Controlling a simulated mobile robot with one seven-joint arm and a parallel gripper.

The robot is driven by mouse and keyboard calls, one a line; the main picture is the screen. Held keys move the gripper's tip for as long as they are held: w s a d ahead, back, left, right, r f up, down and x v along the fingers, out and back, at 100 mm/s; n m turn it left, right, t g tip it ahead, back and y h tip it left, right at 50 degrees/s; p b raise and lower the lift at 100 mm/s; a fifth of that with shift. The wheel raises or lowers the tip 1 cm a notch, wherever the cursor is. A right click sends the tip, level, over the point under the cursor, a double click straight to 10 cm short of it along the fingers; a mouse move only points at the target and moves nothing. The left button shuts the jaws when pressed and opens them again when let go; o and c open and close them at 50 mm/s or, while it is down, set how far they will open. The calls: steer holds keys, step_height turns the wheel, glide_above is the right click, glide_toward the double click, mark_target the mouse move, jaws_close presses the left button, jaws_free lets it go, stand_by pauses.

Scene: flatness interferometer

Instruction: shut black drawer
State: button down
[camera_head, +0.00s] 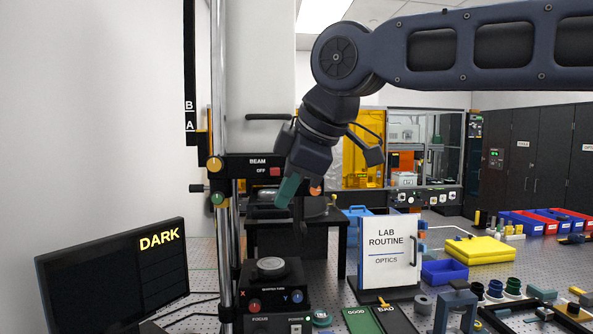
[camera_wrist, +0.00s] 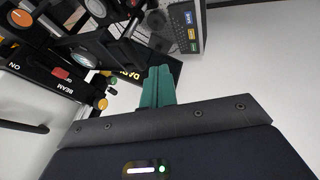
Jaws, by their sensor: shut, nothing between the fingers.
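My gripper (camera_head: 284,201) has teal fingers that are closed together and empty, pointing down beside the beam unit. The fingers also show in the wrist view (camera_wrist: 158,86). The black beam unit (camera_head: 240,168) carries the word BEAM and a red button marked OFF. It also shows in the wrist view (camera_wrist: 62,97). Below it, near the fingertips, is a dark tray-like part (camera_head: 268,212); I cannot tell whether this is the black drawer or how far it stands out. My wrist hides part of the beam unit's right side. Contact between fingers and instrument cannot be told.
A monitor (camera_head: 90,285) reading DARK stands at the left. A black stage (camera_head: 275,297) with knobs lies below my gripper. A white LAB ROUTINE board (camera_head: 389,252) stands to the right. Blue bins (camera_head: 444,271) and small parts crowd the bench at the right.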

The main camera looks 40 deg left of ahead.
mark_target(273, 190)
steer(key=w+a+f, duration=0.2)
steer(key=a+f, duration=0.1)
steer(key=a, duration=0.1)
steer(key=shift+w+a+f, duration=0.3)
steer(key=shift+w+f, duration=0.05)
steer(key=shift+w, duration=0.05)
steer(key=w+a, duration=1.1)
steer(key=shift+w+a, duration=0.2)
steer(key=shift+w, duration=0.05)
steer(key=shift+w+a, duration=0.45)
steer(key=shift+w+r, duration=0.1)
steer(key=shift+w+a, duration=0.1)
